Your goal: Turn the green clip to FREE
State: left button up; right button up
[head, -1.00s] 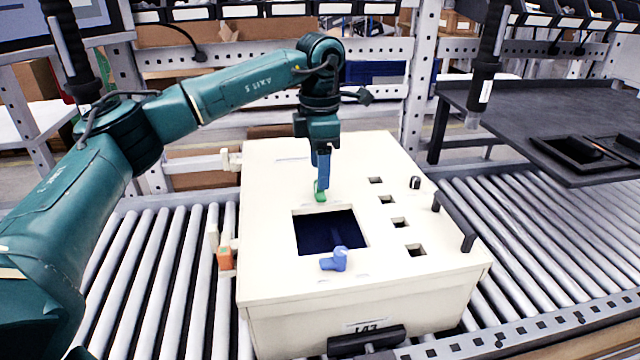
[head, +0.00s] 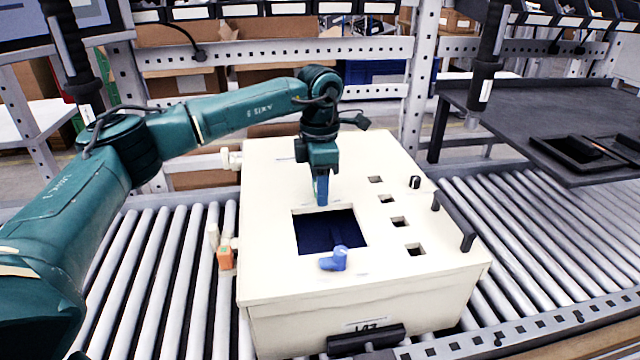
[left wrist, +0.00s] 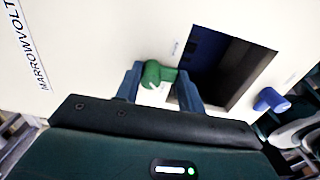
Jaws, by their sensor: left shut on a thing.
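The green clip (left wrist: 155,74) sits on the cream box top beside the dark square opening, between the blue fingers of my left gripper (left wrist: 160,86) in the left wrist view. Its arm points right, toward the opening. The fingers are shut on it. In the head view my left gripper (head: 321,202) reaches down at the far edge of the opening and hides the clip. Small print beside the clip is too small to read. My right gripper is not in view.
A blue clip (head: 335,260) sits at the near edge of the opening (head: 328,232). The cream box (head: 275,180) stands on a roller conveyor (head: 150,260). Several small square holes and a black handle (head: 454,220) are on its right side.

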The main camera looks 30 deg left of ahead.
pick_arm(q)
jog(key=c, duration=0.4)
